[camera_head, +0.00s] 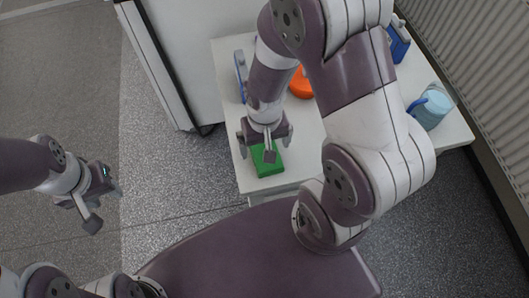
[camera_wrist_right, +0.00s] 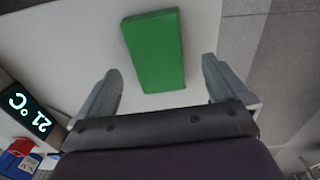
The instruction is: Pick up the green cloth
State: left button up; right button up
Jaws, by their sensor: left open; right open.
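The green cloth (camera_head: 266,163) is a folded, block-like rectangle lying flat on the white table (camera_head: 258,189), near its front left corner. In the right wrist view the cloth (camera_wrist_right: 155,50) shows whole, ahead of and partly between the fingertips. My right gripper (camera_head: 266,142) is open and empty above the cloth and covers part of it in the head view. In the right wrist view its two fingers (camera_wrist_right: 161,68) are spread on either side, with no visible contact. My left gripper (camera_head: 105,206) is open and empty, far to the left over the floor.
An orange object (camera_head: 301,84) and a blue-edged item (camera_head: 240,76) stand farther back on the table. A light blue jug (camera_head: 431,108) and a blue box (camera_head: 398,42) are at the right. A temperature display (camera_wrist_right: 28,108) shows in the wrist view. A white cabinet (camera_head: 185,50) stands behind left.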

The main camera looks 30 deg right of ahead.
jog(key=f, duration=0.3)
jog(key=shift+s+d+f, duration=0.1)
jog(key=shift+s+f, duration=0.1)
jog(key=shift+f, duration=0.2)
jog(key=c, duration=1.1)
jog(key=shift+o, duration=0.2)
jog(key=shift+r, duration=0.1)
jog(key=shift+r, duration=0.3)
jog(key=r, duration=0.4)
jog(key=shift+s+a+p, duration=0.2)
jog(key=shift+a+p, duration=0.1)
jog(key=shift+a, duration=0.1)
jog(key=s+a+r+p, duration=0.1)
jog(key=s+a+r, duration=0.4)
jog(key=a, duration=0.4)
jog(key=shift+s+r, duration=0.35)
jog(key=shift+r, duration=0.3)
